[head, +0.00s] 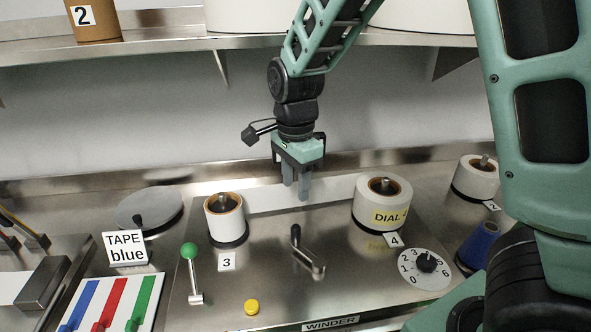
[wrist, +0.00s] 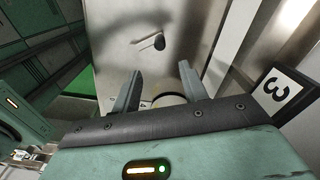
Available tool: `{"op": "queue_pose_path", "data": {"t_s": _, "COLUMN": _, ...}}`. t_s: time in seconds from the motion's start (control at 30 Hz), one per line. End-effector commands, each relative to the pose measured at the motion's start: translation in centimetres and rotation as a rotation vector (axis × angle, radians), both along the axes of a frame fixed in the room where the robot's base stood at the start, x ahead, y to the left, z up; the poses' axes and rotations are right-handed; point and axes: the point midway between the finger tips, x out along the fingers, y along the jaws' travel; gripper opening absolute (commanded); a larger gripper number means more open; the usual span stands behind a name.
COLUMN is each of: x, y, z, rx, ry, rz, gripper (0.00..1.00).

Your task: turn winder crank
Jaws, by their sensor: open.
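The winder crank (head: 310,258) is a small metal crank with a dark upright grip, in the middle of the winder's (head: 330,322) steel top. My gripper (head: 296,190) points down, open and empty, behind and above the crank in the head view, apart from it. In the wrist view my gripper (wrist: 160,72) shows two spread fingers with nothing between them. A small dark knob on a thin bar shows beyond the fingertips there; I cannot tell for sure that it is the crank.
A roll (head: 224,217) by label 3 stands left of the crank, and a DIAL roll (head: 383,203) stands right. A green-knobbed lever (head: 190,270), yellow button (head: 251,307) and numbered dial (head: 425,268) surround the crank. A shelf (head: 250,42) runs above.

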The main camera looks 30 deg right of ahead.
Motion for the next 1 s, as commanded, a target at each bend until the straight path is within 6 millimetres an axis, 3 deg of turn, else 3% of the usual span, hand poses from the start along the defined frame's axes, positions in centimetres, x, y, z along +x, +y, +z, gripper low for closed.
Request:
{"op": "queue_pose_path", "data": {"t_s": 0.1, "x": 0.1, "y": 0.0, "z": 1.8, "rx": 0.001, "ry": -0.004, "rz": 0.001, "gripper": 0.43}}
{"op": "queue_pose_path", "data": {"t_s": 0.3, "x": 0.0, "y": 0.0, "z": 3.1, "rx": 0.000, "ry": -0.001, "rz": -0.001, "gripper": 0.43}}
{"op": "queue_pose_path", "data": {"t_s": 1.0, "x": 0.0, "y": 0.0, "z": 3.2, "rx": 0.000, "ry": 0.000, "rz": -0.001, "gripper": 0.43}}
